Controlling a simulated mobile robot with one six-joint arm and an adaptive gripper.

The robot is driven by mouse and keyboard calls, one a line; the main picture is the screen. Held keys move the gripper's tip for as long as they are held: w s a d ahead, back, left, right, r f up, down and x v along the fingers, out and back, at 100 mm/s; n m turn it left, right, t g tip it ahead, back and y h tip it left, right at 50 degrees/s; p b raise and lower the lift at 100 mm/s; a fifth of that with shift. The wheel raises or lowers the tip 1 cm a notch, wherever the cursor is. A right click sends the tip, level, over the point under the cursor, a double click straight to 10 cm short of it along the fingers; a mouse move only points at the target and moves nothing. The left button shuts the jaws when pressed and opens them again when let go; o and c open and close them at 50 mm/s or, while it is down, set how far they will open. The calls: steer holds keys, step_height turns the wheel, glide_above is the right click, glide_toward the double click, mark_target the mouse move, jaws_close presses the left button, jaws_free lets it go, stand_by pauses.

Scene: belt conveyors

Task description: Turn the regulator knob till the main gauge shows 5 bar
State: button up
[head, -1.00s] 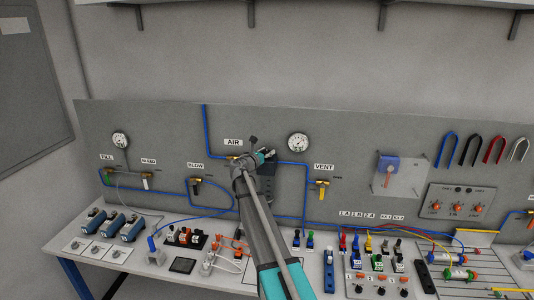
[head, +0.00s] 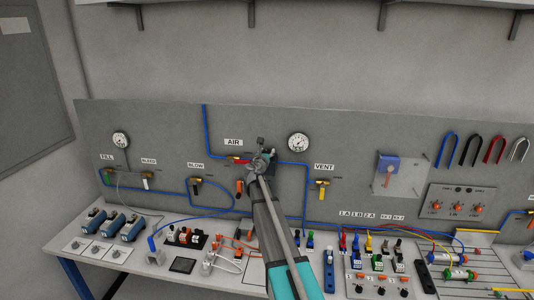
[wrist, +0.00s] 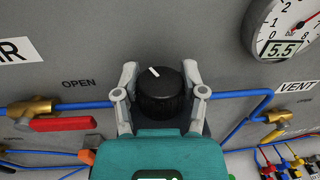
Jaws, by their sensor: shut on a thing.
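The black regulator knob (wrist: 160,92) with a white mark sits between my gripper's fingers in the wrist view. The mark points up and slightly left. My gripper (wrist: 160,78) is shut on the knob, one finger on each side; my gripper also shows in the head view (head: 262,158), where my wrist hides the knob. The main gauge (wrist: 290,28) is at the upper right of the wrist view, cut by the frame edge. Its digital display reads 5.5. The same gauge shows in the head view (head: 298,142), too small to read.
A brass valve with a red lever (wrist: 62,124) is left of the knob, near the OPEN label. The VENT valve (wrist: 275,118) is to the right. Blue tubing (wrist: 235,94) runs along the panel beside my fingers. The bench (head: 60,244) below holds several small parts.

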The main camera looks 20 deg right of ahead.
steer(key=shift+n+t+y, duration=0.4)
steer(key=shift+y, duration=0.1)
steer(key=o, duration=1.1)
steer(key=shift+o, duration=0.2)
steer(key=v, duration=1.2)
